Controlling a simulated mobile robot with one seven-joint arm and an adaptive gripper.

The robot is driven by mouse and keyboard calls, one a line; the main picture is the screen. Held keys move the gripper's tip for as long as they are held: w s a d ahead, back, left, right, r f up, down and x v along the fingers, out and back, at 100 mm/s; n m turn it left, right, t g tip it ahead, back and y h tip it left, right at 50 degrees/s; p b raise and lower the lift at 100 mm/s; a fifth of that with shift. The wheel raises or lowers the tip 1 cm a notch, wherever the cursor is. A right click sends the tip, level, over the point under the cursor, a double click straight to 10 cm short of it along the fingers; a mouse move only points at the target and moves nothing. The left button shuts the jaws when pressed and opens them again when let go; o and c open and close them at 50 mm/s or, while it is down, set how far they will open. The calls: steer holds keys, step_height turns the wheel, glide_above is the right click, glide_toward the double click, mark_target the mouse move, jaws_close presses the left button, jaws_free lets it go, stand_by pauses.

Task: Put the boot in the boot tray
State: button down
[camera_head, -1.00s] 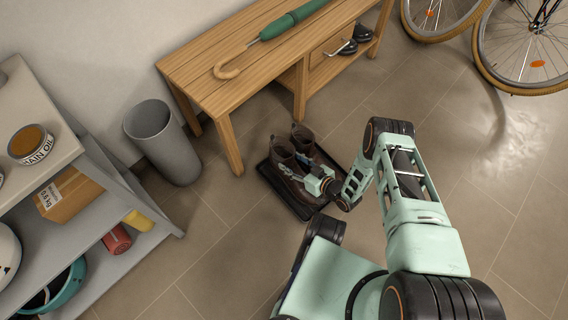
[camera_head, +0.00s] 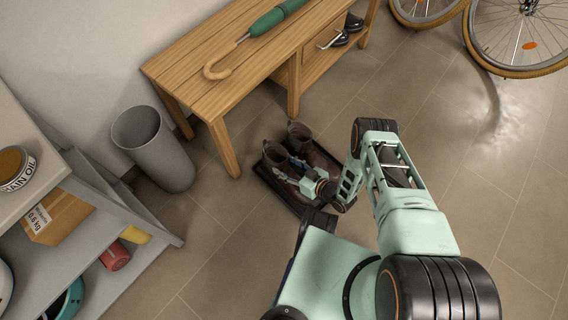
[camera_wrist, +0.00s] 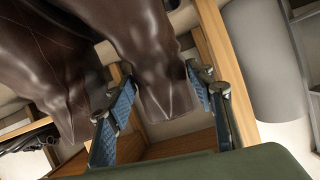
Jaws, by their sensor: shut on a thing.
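Two dark brown boots stand side by side at the black boot tray (camera_head: 268,180) on the floor, in the head view. One boot (camera_head: 275,153) is on the left and the other boot (camera_head: 322,160) on the right. My gripper (camera_head: 298,170) reaches in low from the right, among the boots. In the wrist view my gripper (camera_wrist: 165,105) has its blue fingers on either side of one brown boot (camera_wrist: 160,70), shut on it. The other boot (camera_wrist: 50,60) is at the left there. My arm hides part of the tray, and whether the held boot touches the tray floor cannot be told.
A wooden bench (camera_head: 185,75) with a green umbrella (camera_head: 275,18) stands behind the tray. A grey bin (camera_head: 155,150) and a grey shelf (camera_head: 95,225) are at the left. Bicycle wheels (camera_head: 520,40) are at the upper right. The floor at right is clear.

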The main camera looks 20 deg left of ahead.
steer(key=shift+w+f, duration=0.1)
steer(key=shift+f, duration=0.1)
steer(key=c, duration=0.9)
jaws_free()
steer(key=shift+d, duration=0.1)
